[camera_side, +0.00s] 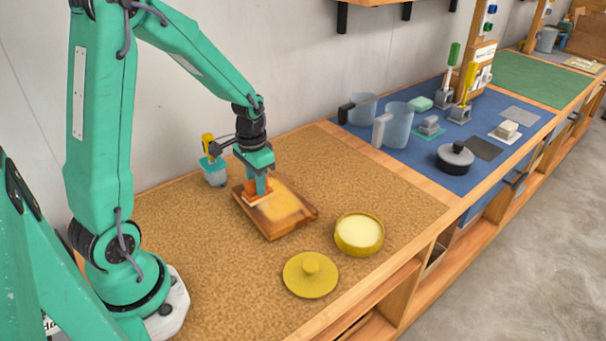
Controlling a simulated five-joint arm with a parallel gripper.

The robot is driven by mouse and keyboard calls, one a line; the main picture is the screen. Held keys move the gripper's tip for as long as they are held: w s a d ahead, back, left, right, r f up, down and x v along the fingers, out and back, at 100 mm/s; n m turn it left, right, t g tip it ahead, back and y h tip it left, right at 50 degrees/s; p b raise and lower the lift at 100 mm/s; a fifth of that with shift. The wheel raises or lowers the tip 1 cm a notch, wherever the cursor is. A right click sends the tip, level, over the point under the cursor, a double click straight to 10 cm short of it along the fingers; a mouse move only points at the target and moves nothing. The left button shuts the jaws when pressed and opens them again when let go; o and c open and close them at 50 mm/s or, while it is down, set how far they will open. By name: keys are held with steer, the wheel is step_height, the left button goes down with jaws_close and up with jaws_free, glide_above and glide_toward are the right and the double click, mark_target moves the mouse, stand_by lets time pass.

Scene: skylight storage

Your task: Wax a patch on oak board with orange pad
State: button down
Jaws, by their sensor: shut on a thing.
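The oak board (271,229) lies on the cork-coloured worktop, with a paler yellowish patch (286,205) on its top. My gripper (260,187) points down over the board's left part and is shut on the orange pad (250,190). The pad is low at the board's surface; I cannot tell for sure whether it touches. An open round yellow tin (360,245) with pale wax (359,231) stands to the right of the board.
A small teal-and-white container (214,172) with a yellow-handled tool stands behind the board, left of my gripper. The worktop's front left is clear.

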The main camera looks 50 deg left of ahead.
steer(key=shift+a+f, duration=0.1)
stand_by(0.7)
steer(key=shift+w+a, duration=0.15)
steer(key=shift+a, duration=2.05)
steer(key=shift+d, duration=0.1)
steer(key=shift+d, duration=2.2)
steer(key=shift+d, duration=0.1)
steer(key=shift+s+d, duration=0.15)
steer(key=shift+d, duration=0.95)
steer(key=shift+s+d, duration=0.15)
steer(key=shift+d, duration=0.95)
steer(key=shift+d, duration=0.1)
steer(key=shift+s+d, duration=0.15)
steer(key=shift+d, duration=1.95)
